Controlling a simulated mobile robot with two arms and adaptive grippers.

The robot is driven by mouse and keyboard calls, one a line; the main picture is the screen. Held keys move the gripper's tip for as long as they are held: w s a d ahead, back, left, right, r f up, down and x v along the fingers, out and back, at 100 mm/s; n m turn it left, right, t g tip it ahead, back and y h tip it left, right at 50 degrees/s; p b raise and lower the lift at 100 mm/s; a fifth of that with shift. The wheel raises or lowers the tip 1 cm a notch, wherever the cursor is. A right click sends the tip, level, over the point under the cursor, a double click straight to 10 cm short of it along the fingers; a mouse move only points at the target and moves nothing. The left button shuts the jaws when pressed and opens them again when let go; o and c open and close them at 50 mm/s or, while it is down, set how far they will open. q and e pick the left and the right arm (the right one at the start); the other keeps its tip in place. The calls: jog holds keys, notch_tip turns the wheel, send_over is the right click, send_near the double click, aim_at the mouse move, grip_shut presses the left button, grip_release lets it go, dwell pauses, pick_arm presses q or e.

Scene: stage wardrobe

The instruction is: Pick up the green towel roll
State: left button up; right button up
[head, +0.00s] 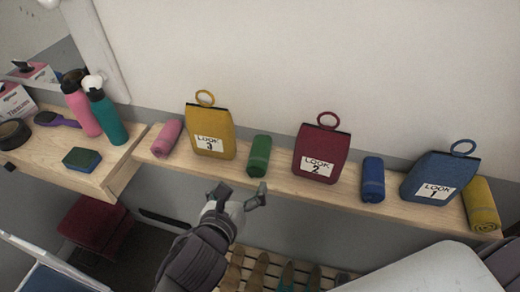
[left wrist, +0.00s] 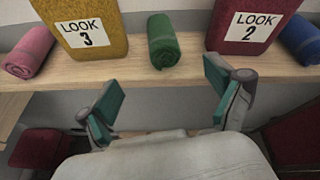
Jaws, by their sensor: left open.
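The green towel roll (head: 259,156) lies on the wooden shelf between the yellow LOOK 3 bag and the red LOOK 2 bag. In the left wrist view the green towel roll (left wrist: 163,41) is near the top centre, with its rolled end toward the shelf's front edge. My left gripper (head: 238,193) is below and in front of the shelf edge, apart from the roll. Its two fingers (left wrist: 163,95) are spread wide and empty, with the roll beyond the gap between them. My right gripper does not show.
The yellow bag (head: 210,132) and red bag (head: 321,150) flank the roll on the shelf (head: 300,187). A pink roll (head: 166,138), blue roll (head: 373,180), blue bag (head: 440,177) and yellow roll (head: 481,205) stand further along. Bottles (head: 107,118) stand on the left counter.

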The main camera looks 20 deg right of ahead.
aim_at(259, 160)
pick_arm(q)
jog(key=x, duration=0.6)
jog(key=shift+w+a, duration=0.25)
jog(key=x, duration=0.2)
jog(key=d+p+x, duration=0.1)
jog(key=x, duration=0.1)
jog(key=p+x, duration=0.1)
jog(key=x, duration=0.2)
jog(key=shift+s+d+r, duration=0.2)
jog(key=shift+s, duration=0.2)
jog(key=shift+w, duration=0.15)
jog(key=shift+a, duration=0.3)
jog(key=shift+w+f, duration=0.1)
jog(key=shift+w, duration=0.05)
jog(key=shift+c, duration=0.4)
jog(key=shift+d, duration=0.15)
jog(key=c, duration=1.1)
jog(key=shift+c, duration=0.2)
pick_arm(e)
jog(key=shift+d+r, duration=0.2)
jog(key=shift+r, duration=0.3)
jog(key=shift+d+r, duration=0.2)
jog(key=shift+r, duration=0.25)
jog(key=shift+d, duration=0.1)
